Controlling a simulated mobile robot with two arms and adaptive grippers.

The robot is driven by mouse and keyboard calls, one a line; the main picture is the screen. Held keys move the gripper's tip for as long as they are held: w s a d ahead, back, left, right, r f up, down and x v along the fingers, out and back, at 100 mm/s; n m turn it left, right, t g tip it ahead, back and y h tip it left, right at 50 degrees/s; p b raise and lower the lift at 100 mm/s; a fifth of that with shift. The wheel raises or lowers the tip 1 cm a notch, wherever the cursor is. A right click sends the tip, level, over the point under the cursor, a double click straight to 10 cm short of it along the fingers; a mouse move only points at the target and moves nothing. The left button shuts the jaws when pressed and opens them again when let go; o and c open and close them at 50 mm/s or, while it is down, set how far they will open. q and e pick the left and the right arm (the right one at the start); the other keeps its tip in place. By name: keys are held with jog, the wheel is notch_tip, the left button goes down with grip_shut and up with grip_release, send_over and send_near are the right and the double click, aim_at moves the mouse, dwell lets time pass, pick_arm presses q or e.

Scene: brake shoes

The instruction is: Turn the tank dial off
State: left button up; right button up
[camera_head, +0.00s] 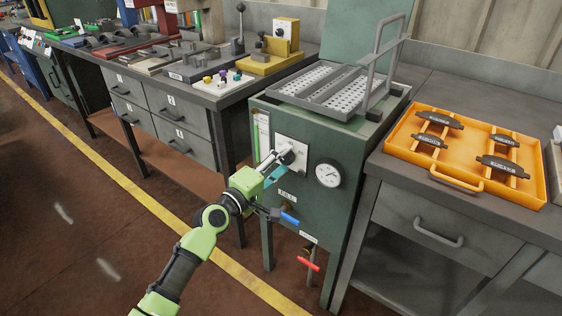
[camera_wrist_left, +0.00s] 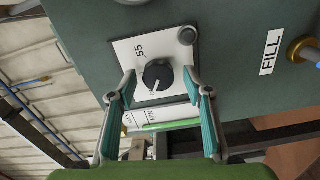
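The tank dial is a round black knob (camera_wrist_left: 157,75) on a white plate (camera_wrist_left: 122,48) fixed to the green tank front (camera_head: 322,149). In the left wrist view, its pale mark points toward the plate's lower edge, and a "55" label is above it. Small lettering near the mark is too small to read. My left gripper (camera_head: 279,163) is at the plate in the head view. Its teal fingers are spread on both sides of the knob, and I cannot tell if they touch it. The gripper partly hides the dial in the head view. My right gripper is not in view.
A round gauge (camera_head: 328,173) is right of the plate. A blue-handled valve (camera_head: 289,218) and a red-handled valve (camera_head: 308,264) stick out below. A metal basket (camera_head: 335,88) sits on the tank. An orange tray (camera_head: 398,141) with brake shoes lies on the right bench.

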pick_arm(q)
jog(key=shift+r, duration=0.1)
jog(key=v, duration=1.2)
